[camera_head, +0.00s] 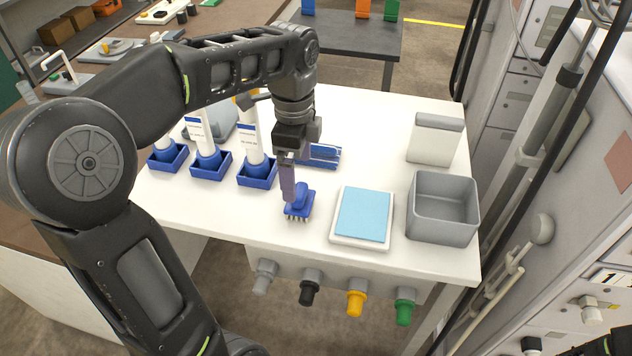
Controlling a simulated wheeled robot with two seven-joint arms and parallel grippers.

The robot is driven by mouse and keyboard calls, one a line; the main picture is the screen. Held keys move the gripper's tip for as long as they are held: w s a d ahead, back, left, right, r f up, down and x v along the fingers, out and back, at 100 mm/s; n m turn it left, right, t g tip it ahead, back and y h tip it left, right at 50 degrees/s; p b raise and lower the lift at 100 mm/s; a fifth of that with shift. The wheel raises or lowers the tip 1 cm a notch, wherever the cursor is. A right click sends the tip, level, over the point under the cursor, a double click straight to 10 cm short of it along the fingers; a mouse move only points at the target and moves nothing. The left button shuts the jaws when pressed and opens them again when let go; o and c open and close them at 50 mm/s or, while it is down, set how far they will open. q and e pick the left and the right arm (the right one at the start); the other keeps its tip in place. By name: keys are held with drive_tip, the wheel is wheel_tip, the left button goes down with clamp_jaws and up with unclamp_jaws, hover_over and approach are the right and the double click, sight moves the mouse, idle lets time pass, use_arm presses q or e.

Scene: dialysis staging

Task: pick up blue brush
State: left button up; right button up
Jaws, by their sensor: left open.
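The blue brush (299,207) sits on the white table (290,232) near its front edge, with pale bristles at its lower side. My left gripper (289,190) points down right at the brush, its fingers overlapping the brush's upper left part in the picture. The gripper is open. One finger hides the other, so I cannot tell whether they are around the brush or just behind and above it. My right gripper is out of view.
Blue holders with white bottles (210,165) stand left. A blue item (322,156) lies behind the gripper. Right of the brush are a tray with a light-blue pad (363,214), a grey bin (442,207) and a white container (434,140). Coloured connectors (356,302) hang below the front edge.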

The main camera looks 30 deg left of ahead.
sight(299, 190)
use_arm(q)
drive_tip(key=shift+s+r, duration=0.1)
drive_tip(key=shift+s, duration=0.15)
drive_tip(key=shift+w+f, duration=0.1)
drive_tip(key=shift+f, duration=1.25)
wheel_tip(299, 190, down, 5)
drive_tip(key=shift+w+d+f, duration=0.1)
drive_tip(key=shift+w+d, duration=0.05)
drive_tip(key=shift+c, duration=0.4)
drive_tip(key=c, duration=1.5)
wheel_tip(299, 190, up, 10)
drive_tip(key=shift+r, duration=0.1)
drive_tip(key=shift+c, duration=0.2)
